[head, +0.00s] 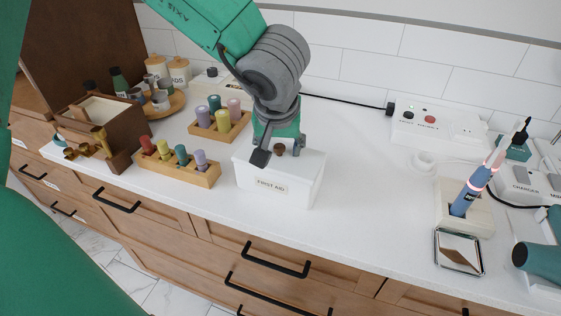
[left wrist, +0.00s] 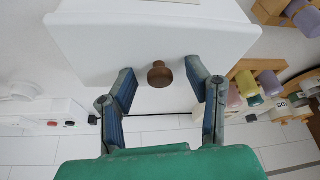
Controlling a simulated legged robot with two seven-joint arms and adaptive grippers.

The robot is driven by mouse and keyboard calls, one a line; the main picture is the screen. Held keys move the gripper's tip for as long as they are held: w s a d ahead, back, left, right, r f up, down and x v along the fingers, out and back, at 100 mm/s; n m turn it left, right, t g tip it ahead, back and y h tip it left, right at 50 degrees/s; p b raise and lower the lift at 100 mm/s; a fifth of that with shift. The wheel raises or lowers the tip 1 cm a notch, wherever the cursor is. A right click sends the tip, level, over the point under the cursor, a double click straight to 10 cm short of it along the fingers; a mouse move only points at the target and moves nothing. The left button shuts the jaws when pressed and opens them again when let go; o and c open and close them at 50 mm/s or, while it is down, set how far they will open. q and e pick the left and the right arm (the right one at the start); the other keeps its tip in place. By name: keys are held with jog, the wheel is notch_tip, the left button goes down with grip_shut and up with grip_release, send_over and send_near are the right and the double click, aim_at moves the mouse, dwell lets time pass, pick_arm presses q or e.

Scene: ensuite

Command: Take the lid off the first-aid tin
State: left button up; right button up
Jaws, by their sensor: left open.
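The first-aid tin (head: 295,193) is a white box with a FIRST AID label on its front, standing on the white counter. Its lid (head: 308,165) is on it; the white lid also fills the top of the left wrist view (left wrist: 150,35). A round brown knob (head: 279,150) stands on the lid. My left gripper (head: 279,153) reaches down over the lid, open. In the left wrist view, the knob (left wrist: 159,75) lies between the fingertips of my left gripper (left wrist: 160,73), with a gap on each side. My right gripper is out of view.
Wooden racks of coloured bottles (head: 180,172) stand left of the tin, with a brown wooden box (head: 123,125) beyond. An electric toothbrush in a stand (head: 468,212) and a small mirror tray (head: 459,252) are on the right. The counter just right of the tin is clear.

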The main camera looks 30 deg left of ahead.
pick_arm(q)
grip_shut()
